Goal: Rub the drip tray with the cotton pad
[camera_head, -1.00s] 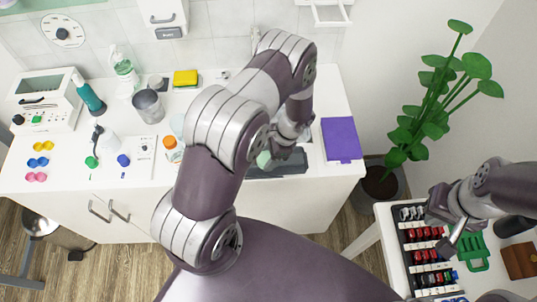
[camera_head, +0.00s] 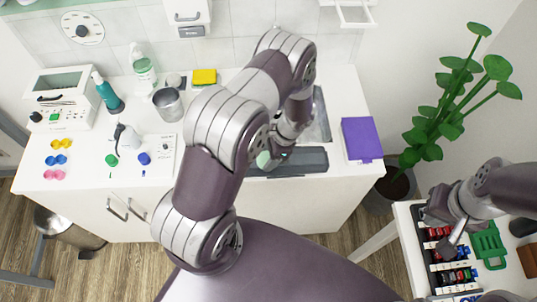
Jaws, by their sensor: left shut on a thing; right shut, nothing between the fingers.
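The drip tray (camera_head: 310,160) is a long dark grey shallow tray lying near the front edge of the white counter. My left gripper (camera_head: 272,155) is low over its left part, shut on a small pale green piece (camera_head: 263,160), which I take to be the cotton pad. The pad is at the tray's left end; whether it touches the tray floor I cannot tell. My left arm hides part of the counter left of the tray. My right gripper (camera_head: 455,236) is shut and empty above the side table at lower right.
A purple book (camera_head: 361,139) lies right of the tray, and a sink basin (camera_head: 318,118) is behind it. A metal cup (camera_head: 168,103), yellow sponge (camera_head: 204,76) and bottles stand left. A potted plant (camera_head: 440,115) is right. A bottle rack (camera_head: 437,265) is below my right gripper.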

